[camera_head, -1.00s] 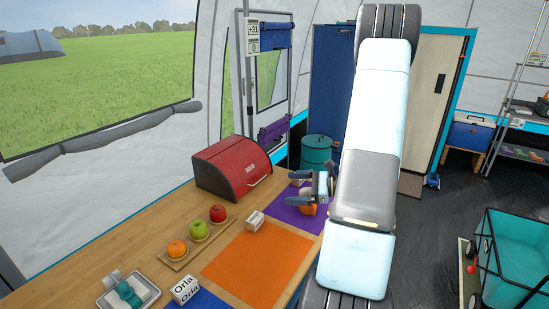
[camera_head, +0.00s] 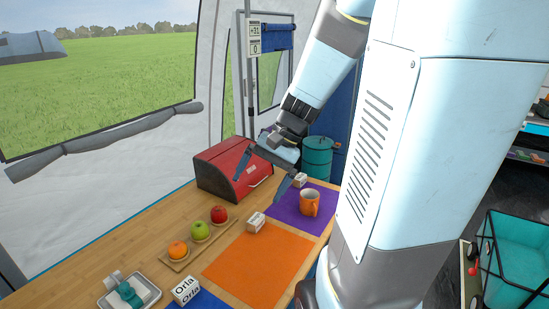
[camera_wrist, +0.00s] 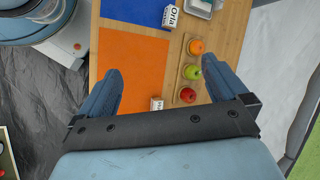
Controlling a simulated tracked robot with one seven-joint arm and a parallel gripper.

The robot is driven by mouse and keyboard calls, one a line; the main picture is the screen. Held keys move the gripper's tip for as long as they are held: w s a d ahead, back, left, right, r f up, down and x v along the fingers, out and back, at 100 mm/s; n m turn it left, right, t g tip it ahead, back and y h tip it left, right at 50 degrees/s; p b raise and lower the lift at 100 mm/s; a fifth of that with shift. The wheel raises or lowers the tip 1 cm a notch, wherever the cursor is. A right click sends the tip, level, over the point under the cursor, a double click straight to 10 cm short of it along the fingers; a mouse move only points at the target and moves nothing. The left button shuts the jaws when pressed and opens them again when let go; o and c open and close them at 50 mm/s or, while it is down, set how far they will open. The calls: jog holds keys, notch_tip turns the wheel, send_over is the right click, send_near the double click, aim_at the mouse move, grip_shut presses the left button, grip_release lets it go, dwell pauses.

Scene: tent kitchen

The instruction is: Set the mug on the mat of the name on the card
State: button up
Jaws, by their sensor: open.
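The orange mug (camera_head: 309,202) stands upright on the purple mat (camera_head: 284,213). My gripper (camera_head: 256,190) is open and empty, in the air left of the mug, in front of the red bread box. The wrist view shows its two fingers (camera_wrist: 160,68) apart with nothing between them. The orange mat (camera_head: 258,265) and the blue mat (camera_head: 205,301) are bare where they show. A name block reading "Orla" (camera_head: 186,291) stands by the blue mat. The block by the orange mat (camera_head: 256,222) and the block by the purple mat (camera_head: 300,180) are too small to read.
A board with an orange, a green apple and a red apple (camera_head: 218,214) lies left of the orange mat. The red bread box (camera_head: 222,168) stands at the back. A tray with teal and white items (camera_head: 130,290) is at front left.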

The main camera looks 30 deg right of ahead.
jog(key=s+r+n+t+h, duration=0.5)
jog(key=s+r+n+h, duration=0.1)
jog(key=r, duration=0.3)
jog(key=shift+s+r+n, duration=0.35)
jog(key=shift+s+n, duration=0.25)
jog(key=shift+s, duration=0.25)
jog(key=shift+a, duration=0.1)
